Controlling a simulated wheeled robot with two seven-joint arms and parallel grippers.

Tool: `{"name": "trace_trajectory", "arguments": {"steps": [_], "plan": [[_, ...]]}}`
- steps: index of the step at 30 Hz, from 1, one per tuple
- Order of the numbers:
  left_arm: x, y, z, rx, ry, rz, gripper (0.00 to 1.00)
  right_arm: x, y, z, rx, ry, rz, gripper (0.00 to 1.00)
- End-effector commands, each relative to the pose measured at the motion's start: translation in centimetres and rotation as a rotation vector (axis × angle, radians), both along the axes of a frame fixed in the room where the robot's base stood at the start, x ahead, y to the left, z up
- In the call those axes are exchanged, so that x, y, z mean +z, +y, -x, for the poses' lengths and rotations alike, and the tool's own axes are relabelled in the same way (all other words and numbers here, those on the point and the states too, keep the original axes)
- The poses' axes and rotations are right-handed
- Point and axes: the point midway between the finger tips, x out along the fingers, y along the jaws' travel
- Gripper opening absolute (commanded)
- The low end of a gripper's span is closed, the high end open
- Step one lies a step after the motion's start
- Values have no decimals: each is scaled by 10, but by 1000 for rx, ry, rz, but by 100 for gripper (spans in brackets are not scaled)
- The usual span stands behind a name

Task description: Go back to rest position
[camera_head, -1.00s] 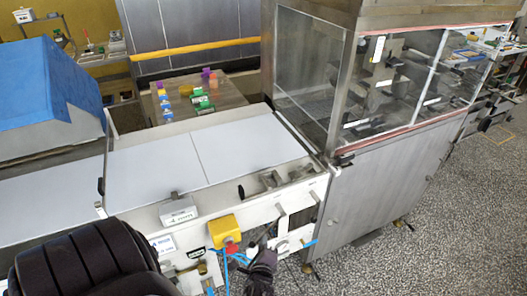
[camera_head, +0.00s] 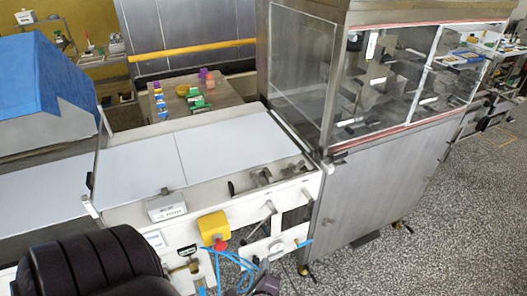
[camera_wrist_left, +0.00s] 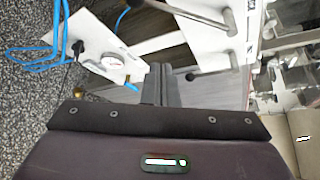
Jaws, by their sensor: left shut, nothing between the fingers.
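My left gripper (camera_head: 268,284) shows at the bottom edge of the head view, only partly in frame, below the front of the white conveyor machine (camera_head: 130,220). In the left wrist view its two dark fingers (camera_wrist_left: 161,84) are together and empty. They point towards the machine's underside and front parts, apart from the blue cables (camera_wrist_left: 40,58). A large black ribbed part of my own arm fills the lower left of the head view. My right gripper is in neither view.
A yellow box with a red button (camera_head: 214,228) sits on the machine's front, with blue cables (camera_head: 238,272) hanging below. The white belt (camera_head: 210,150) is bare. A glass-sided steel cabinet (camera_head: 375,190) stands right. A table (camera_head: 222,90) behind holds small coloured items. Speckled floor lies open at right.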

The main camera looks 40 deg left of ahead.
Motion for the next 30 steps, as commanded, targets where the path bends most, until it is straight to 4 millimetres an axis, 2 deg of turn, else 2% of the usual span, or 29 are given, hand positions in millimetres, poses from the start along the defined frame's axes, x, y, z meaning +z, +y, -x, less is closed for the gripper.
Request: {"name": "trace_trajectory", "arguments": {"steps": [15, 18, 20, 23, 24, 26, 27, 29, 30], "plan": [[0, 0, 0, -1, 0, 1, 0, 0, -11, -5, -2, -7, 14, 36], [-12, -3, 0, -9, 1, 37, 0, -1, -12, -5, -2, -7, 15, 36], [-32, -7, 2, -19, 3, 101, 0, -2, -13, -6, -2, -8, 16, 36], [-85, -20, 11, -25, 15, 288, 0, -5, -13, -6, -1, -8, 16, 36], [-112, -26, 20, -16, 29, 385, 0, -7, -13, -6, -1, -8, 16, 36], [-154, -36, 37, 17, 57, 542, 0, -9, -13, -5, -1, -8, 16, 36], [-181, -42, 51, 55, 79, 647, 0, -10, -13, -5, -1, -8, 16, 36], [-218, -50, 77, 131, 118, 796, 0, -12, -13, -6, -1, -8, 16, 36], [-241, -55, 97, 197, 145, 890, 0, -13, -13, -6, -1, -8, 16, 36]]}}
